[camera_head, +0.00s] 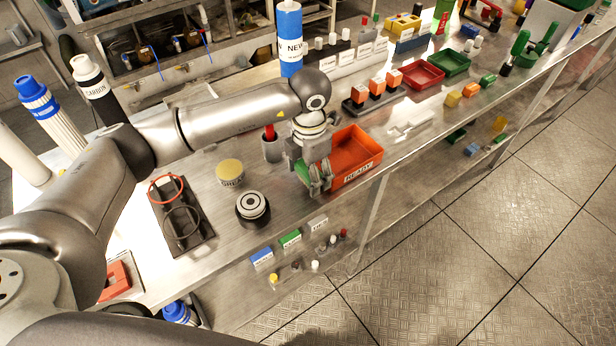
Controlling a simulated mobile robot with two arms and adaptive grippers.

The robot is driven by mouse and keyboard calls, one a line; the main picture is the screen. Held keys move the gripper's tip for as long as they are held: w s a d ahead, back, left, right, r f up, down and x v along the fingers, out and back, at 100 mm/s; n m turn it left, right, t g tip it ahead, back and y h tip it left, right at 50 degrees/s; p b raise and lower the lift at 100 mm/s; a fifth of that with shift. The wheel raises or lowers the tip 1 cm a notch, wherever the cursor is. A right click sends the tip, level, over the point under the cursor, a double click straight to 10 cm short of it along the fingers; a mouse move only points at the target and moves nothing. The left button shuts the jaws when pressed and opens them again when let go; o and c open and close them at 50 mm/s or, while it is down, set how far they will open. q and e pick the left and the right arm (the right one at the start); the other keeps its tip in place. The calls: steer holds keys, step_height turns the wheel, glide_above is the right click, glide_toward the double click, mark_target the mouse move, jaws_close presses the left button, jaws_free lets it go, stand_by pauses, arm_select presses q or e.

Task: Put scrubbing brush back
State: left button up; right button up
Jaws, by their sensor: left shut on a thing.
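My left gripper (319,186) points down at the front edge of the metal bench, at the left end of an orange tray labelled READY. It is shut on a green thing (303,171), which shows only as a small patch beside the fingers. It may be the scrubbing brush, but most of it is hidden by the gripper. Green brush-like tools (520,43) stand farther along the bench at the upper right. My right gripper is not in view.
The orange READY tray (366,172) is right beside the gripper. Red (423,76) and green trays (450,63) lie farther back.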

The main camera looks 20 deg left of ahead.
mark_target(308, 181)
arm_select(q)
steer(key=f+p, duration=0.1)
steer(key=f, duration=0.2)
steer(key=shift+a+f+p, duration=0.15)
steer(key=shift+a+p, duration=0.05)
steer(key=shift+p, duration=0.1)
steer(key=shift+f, duration=0.25)
steer(key=o, duration=1)
steer(key=shift+r, duration=0.25)
step_height(308, 181, up, 10)
steer(key=b, duration=0.3)
steer(key=shift+r, duration=0.9)
